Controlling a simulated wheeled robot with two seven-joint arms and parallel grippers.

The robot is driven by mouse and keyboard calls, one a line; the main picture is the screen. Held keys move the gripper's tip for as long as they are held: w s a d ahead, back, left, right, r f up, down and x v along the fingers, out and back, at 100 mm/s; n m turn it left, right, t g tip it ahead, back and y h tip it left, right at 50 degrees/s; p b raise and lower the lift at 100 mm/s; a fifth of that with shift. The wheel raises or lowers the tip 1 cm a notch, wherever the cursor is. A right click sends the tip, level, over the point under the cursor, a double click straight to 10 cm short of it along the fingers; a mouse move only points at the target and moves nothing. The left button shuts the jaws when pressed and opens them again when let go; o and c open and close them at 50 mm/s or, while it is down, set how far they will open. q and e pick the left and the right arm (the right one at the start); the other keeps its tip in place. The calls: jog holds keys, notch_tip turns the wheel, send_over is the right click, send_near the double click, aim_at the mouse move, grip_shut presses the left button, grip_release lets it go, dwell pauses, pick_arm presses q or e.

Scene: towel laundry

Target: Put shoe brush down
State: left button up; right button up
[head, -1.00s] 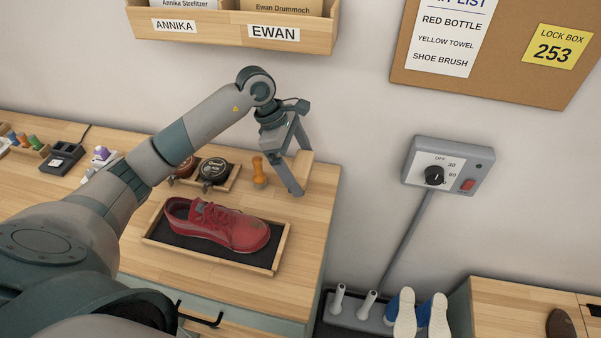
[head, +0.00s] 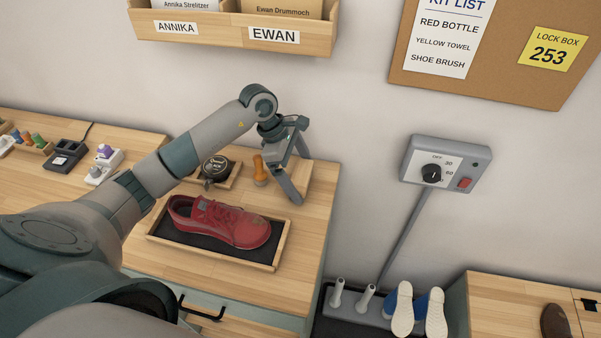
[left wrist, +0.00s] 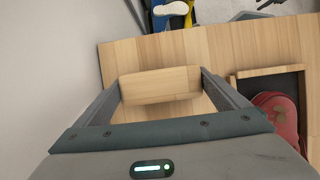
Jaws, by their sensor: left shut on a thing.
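The shoe brush shows as a pale wooden block (left wrist: 160,85) between the two fingers in the left wrist view. In the head view it is partly hidden behind the fingers. My left gripper (head: 297,178) is shut on it, low over the right back part of the wooden table. I cannot tell whether the block touches the table, and its bristles are not visible. My right gripper is in neither view.
A red shoe (head: 225,222) sits in a dark-lined wooden tray (head: 275,262) in front of my left gripper. A dark tin (head: 215,168) and an orange-handled tool (head: 260,170) stand just left of it. Bare tabletop (head: 305,225) lies in front and right.

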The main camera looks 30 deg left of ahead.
aim_at(300, 173)
pick_arm(q)
jog(key=shift+f, duration=0.1)
jog(key=o, duration=0.8)
jog(key=shift+r, duration=0.2)
jog(key=shift+a+r, duration=0.2)
jog(key=b+v, duration=0.3)
jog(key=v, duration=0.2)
jog(key=shift+a+r, duration=0.1)
jog(key=shift+r, duration=0.15)
jog(key=shift+s+a+r, duration=0.15)
jog(key=shift+a+r, duration=0.05)
jog(key=shift+r, duration=0.45)
jog(key=shift+d+f, duration=0.1)
